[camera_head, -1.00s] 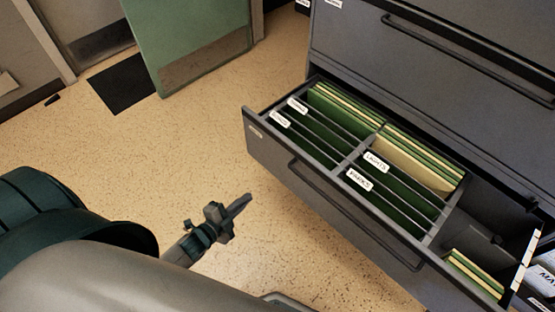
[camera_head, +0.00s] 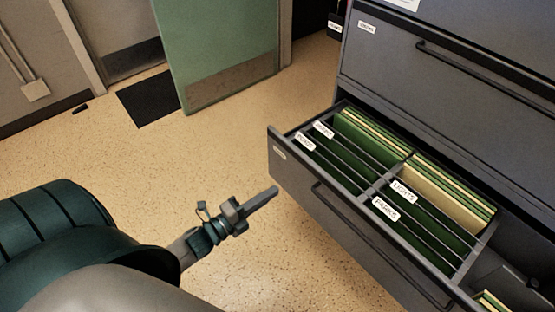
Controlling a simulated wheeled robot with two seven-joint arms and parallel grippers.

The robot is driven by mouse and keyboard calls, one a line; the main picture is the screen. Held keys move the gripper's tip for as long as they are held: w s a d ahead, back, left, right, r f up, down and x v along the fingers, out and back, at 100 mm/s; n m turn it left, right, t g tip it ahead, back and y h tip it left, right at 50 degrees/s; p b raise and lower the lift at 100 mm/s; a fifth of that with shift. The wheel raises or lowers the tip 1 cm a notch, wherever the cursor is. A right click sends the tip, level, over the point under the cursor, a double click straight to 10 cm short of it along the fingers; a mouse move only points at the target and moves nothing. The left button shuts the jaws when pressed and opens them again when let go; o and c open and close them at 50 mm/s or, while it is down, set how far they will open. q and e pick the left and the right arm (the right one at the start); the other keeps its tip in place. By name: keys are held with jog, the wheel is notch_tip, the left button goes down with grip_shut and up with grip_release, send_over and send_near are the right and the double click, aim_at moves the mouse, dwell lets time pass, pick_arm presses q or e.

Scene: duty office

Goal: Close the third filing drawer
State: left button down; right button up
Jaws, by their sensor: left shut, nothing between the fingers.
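The open filing drawer (camera_head: 296,184) is pulled out of the dark grey cabinet (camera_head: 420,85) on the right. It has a long black bar handle (camera_head: 365,240) on its front and holds green hanging folders (camera_head: 375,135) with white label tabs. Its right end is cut off by the frame. My left gripper (camera_head: 268,196) is shut and empty. It appears in front of the drawer's left part, over the floor, apart from the drawer front. My right gripper is not in view.
A closed drawer with a black handle (camera_head: 480,75) sits above the open one. A green door (camera_head: 215,50) stands open at the back, beside a dark mat (camera_head: 150,98). The speckled floor (camera_head: 225,140) left of the drawer is clear.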

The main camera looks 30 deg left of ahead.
pick_arm(q)
send_near(311, 167)
jog(key=p+x, duration=0.1)
jog(key=x, duration=0.3)
jog(key=shift+w+d+r, duration=0.1)
jog(key=shift+w+r, duration=0.05)
jog(key=shift+w, duration=0.25)
jog(key=shift+x, duration=0.8)
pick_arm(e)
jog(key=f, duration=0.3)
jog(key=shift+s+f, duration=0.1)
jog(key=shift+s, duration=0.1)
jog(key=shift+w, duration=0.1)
pick_arm(q)
jog(key=shift+w, duration=0.15)
